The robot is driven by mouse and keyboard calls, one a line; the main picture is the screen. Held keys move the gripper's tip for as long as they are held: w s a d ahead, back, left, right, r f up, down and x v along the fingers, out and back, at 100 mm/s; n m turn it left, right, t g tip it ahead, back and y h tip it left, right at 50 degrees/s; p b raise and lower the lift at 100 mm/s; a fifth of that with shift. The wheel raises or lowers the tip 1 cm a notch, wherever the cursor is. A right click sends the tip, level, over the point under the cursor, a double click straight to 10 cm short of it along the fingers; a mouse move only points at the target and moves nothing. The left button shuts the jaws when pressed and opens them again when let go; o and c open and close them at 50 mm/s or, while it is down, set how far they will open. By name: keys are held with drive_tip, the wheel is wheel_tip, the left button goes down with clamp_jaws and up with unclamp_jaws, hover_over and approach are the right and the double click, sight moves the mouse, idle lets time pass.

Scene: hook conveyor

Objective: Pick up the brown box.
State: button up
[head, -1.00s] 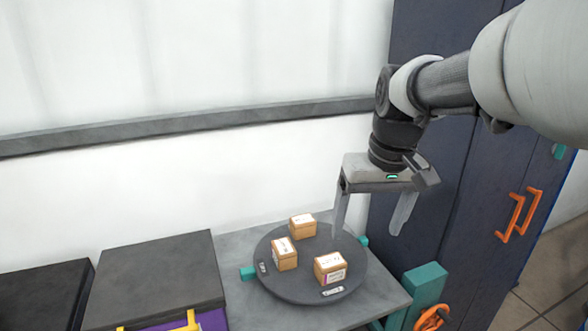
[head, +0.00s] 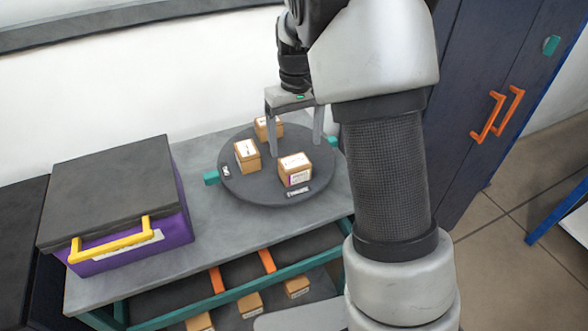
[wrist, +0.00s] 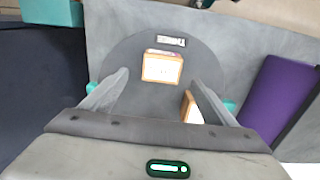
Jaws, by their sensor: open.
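Three small brown boxes with white labels stand on a round dark turntable (head: 262,190). In the head view one is at the left (head: 247,155), one at the front right (head: 295,170) and one at the back (head: 267,128), partly hidden by a finger. My gripper (head: 295,148) is open, fingers pointing down over the back part of the turntable, with nothing between its fingers that I can make out. In the wrist view my gripper (wrist: 160,85) has one box (wrist: 162,67) ahead between the finger lines and another box (wrist: 190,106) partly hidden by the right finger.
A purple case (head: 130,245) with a dark lid and yellow handle stands left of the turntable on the grey table (head: 195,265). More boxes (head: 250,304) lie on a lower shelf. A dark cabinet with orange handles (head: 497,115) stands at the right.

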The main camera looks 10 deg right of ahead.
sight(294, 161)
wheel_tip(294, 161, down, 9)
drive_tip(key=shift+s+a+r, duration=0.1)
drive_tip(key=shift+a, duration=0.05)
idle(0.4)
drive_tip(key=shift+c, duration=0.3)
drive_tip(key=c, duration=1.1)
